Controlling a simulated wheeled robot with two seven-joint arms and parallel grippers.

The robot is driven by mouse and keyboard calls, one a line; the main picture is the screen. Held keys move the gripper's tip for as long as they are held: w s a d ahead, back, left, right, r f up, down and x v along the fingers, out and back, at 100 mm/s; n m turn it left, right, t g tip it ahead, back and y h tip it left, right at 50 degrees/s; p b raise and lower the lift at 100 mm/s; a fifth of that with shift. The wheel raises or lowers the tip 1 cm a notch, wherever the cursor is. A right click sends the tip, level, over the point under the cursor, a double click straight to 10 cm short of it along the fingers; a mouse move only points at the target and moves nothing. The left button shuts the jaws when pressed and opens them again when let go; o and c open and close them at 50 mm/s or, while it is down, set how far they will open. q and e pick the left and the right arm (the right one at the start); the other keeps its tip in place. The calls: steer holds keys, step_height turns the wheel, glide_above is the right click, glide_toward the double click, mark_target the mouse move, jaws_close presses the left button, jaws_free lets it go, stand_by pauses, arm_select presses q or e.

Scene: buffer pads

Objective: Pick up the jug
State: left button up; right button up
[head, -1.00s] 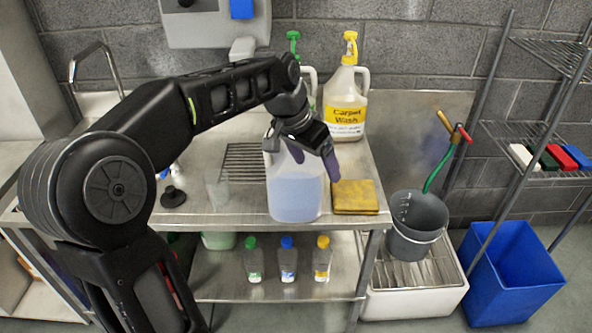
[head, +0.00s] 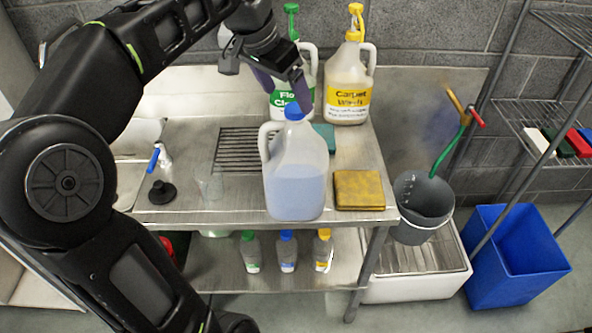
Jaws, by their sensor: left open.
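The jug (head: 294,180) is translucent with a blue cap and a handle on its left, about half full of pale blue liquid. It stands upright at the front of the steel counter. My left gripper (head: 285,98) is open and empty, with its purple-tipped fingers above and just behind the blue cap in the picture. I cannot tell whether a fingertip touches the cap. My right gripper is not in view.
A yellow sponge pad (head: 358,190) lies right of the jug, with a teal pad (head: 325,137) behind. Carpet Wash (head: 347,88) and floor cleaner (head: 296,92) jugs stand at the back. A grey bucket (head: 422,207) is beyond the counter's right end.

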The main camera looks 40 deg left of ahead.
mark_target(294, 109)
arm_select(q)
steer(key=shift+x, duration=1.15)
steer(key=shift+w+f+p, duration=0.25)
steer(key=shift+f+p, duration=0.2)
steer(key=shift+f, duration=0.1)
steer(key=x, duration=0.4)
steer(key=shift+p, duration=0.4)
steer(key=shift+d, duration=0.1)
jaws_close()
